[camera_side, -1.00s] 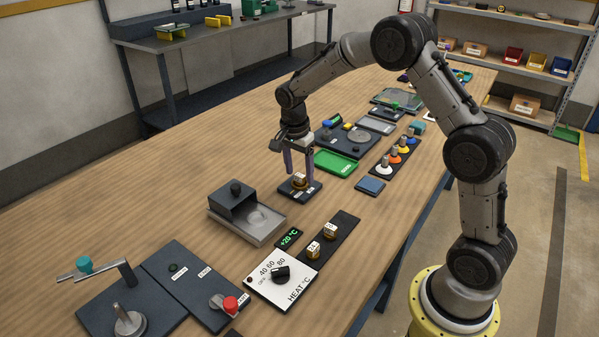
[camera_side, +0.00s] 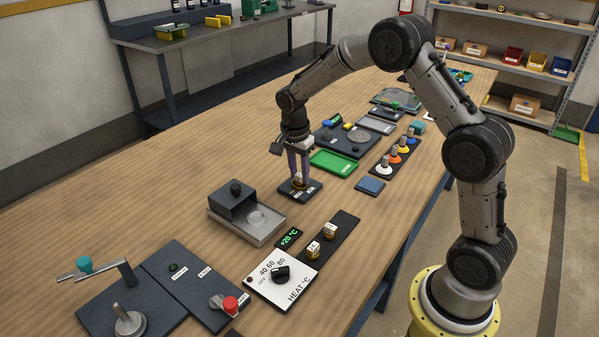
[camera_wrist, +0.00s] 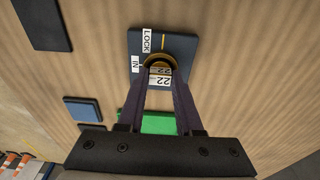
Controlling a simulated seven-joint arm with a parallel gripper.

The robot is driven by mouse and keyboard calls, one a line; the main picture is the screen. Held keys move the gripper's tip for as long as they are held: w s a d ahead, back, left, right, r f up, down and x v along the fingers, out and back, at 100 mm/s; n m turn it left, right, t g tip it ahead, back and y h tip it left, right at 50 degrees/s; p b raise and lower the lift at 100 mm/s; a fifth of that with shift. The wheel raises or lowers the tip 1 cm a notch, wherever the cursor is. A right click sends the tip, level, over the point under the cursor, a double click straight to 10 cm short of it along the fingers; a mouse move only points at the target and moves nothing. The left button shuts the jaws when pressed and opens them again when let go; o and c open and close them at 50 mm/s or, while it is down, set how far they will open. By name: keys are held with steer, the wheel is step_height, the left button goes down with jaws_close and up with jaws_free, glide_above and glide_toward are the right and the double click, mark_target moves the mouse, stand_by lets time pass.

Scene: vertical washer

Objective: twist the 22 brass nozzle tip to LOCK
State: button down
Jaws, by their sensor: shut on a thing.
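The brass nozzle tip (camera_wrist: 160,76), with white labels reading 22, sits in a dark square plate (camera_wrist: 182,46) on the table. The plate carries white labels IN and LOCK and a yellow line at its upper edge in the wrist view. My gripper (camera_side: 299,183) points straight down over the plate, and its two purple fingers are shut on the tip. In the wrist view the fingers of my gripper (camera_wrist: 160,84) lie on both sides of the tip. The fingers hide part of the tip, and I cannot tell its exact turn against the labels.
A grey tray with a dark box (camera_side: 236,195) stands left of the plate. A blue pad (camera_side: 370,186) and a green tray (camera_side: 333,161) lie right and behind.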

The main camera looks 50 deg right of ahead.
steer(key=m, duration=0.5)
steer(key=shift+g, duration=0.3)
steer(key=m, duration=0.4)
steer(key=shift+d, duration=0.1)
steer(key=m, duration=0.4)
steer(key=shift+w+g+y, duration=0.1)
steer(key=shift+g+y, duration=0.2)
steer(key=shift+y, duration=0.1)
steer(key=m, duration=0.5)
steer(key=shift+y, duration=0.3)
steer(key=c, duration=0.5)
jaws_free()
steer(key=shift+o, duration=0.3)
steer(key=o, duration=0.3)
